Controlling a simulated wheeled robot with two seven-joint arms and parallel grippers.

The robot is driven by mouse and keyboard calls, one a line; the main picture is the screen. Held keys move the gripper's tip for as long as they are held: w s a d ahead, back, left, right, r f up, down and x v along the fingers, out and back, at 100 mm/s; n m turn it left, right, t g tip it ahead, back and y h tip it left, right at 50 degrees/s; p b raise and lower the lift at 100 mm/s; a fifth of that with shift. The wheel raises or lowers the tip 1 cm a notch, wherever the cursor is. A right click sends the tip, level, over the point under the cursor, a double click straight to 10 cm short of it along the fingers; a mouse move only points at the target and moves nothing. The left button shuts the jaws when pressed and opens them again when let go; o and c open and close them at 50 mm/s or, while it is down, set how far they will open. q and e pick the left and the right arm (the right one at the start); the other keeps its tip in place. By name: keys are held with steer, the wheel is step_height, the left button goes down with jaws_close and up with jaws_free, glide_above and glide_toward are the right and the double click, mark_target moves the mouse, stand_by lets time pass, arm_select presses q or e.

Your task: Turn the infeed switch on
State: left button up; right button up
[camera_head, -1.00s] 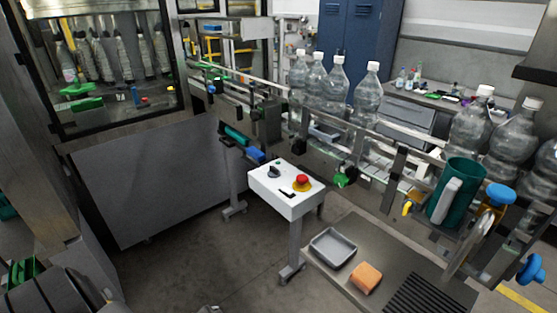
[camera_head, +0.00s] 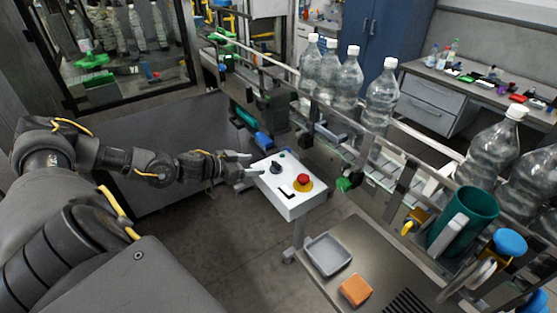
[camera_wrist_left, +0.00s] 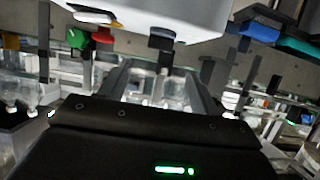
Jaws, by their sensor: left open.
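The white control box (camera_head: 291,204) stands on a post beside the conveyor. On its top are a black knob switch (camera_head: 276,168), a red mushroom button (camera_head: 304,181) on a yellow base and a small black part. Which label the knob bears is too small to read. My left gripper (camera_head: 252,164) is open and empty, at the left edge of the box, close to the black knob but apparently apart from it. In the left wrist view, the black knob (camera_wrist_left: 161,39) shows beyond and between the open fingers of my gripper (camera_wrist_left: 158,72). My right gripper is out of view.
The conveyor with clear bottles (camera_head: 381,98) runs behind the box. A green jug (camera_head: 465,222) is at its right. A grey tray (camera_head: 327,255) and an orange block (camera_head: 355,290) lie on a lower plate. The floor left of the post is clear.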

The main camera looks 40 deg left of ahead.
mark_target(275, 163)
arm_select(q)
steer(key=p+x, duration=0.3)
steer(key=x, duration=0.6)
steer(key=shift+w+r+p, duration=0.15)
steer(key=shift+w+p, duration=0.05)
steer(key=shift+p, duration=0.2)
steer(key=shift+w+d+f, duration=0.2)
steer(key=shift+w+f, duration=0.2)
steer(key=shift+w, duration=0.2)
steer(key=c, duration=1)
